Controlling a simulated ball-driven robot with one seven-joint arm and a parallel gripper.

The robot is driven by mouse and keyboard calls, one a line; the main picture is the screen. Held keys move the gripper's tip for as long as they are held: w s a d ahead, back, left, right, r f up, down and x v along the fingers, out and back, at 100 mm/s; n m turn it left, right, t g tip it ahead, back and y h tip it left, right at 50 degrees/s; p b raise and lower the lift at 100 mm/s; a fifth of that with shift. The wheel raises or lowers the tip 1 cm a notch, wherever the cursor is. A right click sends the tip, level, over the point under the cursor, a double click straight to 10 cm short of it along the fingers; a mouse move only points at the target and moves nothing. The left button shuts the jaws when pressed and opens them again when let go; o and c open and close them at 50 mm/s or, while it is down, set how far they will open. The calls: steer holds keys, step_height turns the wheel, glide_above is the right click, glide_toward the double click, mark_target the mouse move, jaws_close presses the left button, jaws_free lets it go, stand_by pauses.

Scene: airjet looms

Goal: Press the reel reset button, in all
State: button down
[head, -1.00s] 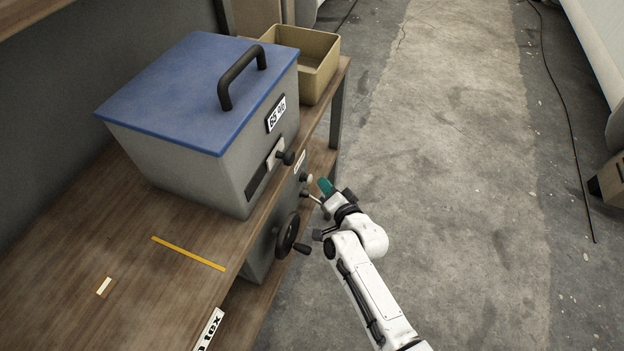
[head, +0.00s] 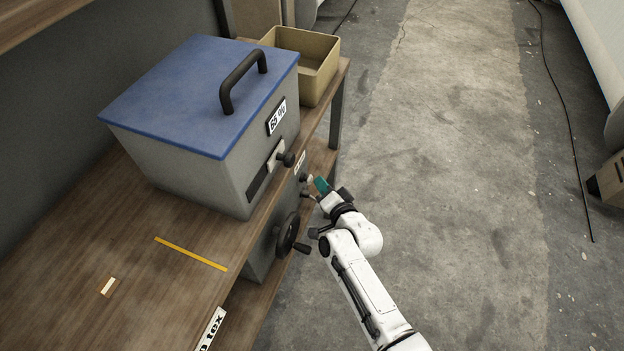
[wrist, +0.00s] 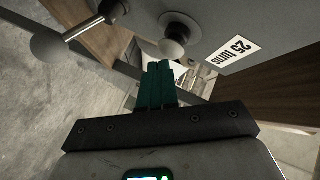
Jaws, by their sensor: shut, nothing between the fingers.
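A round pale button on a dark collar (wrist: 173,48) stands out from the grey machine face beside a "25 turns" label (wrist: 234,50) in the wrist view. In the head view the button (head: 308,178) is small, on the machine's side below the table top. My gripper (wrist: 160,64) has its teal fingers shut and empty, with their tips just below the button in the wrist picture. I cannot tell whether they touch it. In the head view my gripper (head: 319,184) is close beside the button and partly covers that area.
A lever with a ball end (wrist: 48,47) sticks out left of the button in the wrist view. A handwheel (head: 287,235) is on the same machine. A blue-lidded grey box (head: 205,95) and a tan bin (head: 318,50) stand on the table.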

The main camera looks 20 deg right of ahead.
steer(key=shift+w+a+p, duration=0.25)
steer(key=shift+a+p, duration=0.05)
steer(key=shift+a, duration=0.1)
stand_by(0.6)
steer(key=shift+s+d+b, duration=0.6)
steer(key=shift+d+b, duration=0.2)
steer(key=shift+d+f, duration=0.1)
steer(key=s+d+b, duration=0.1)
steer(key=d+b, duration=0.1)
steer(key=s+d+b, duration=0.2)
steer(key=b, duration=0.1)
stand_by(0.3)
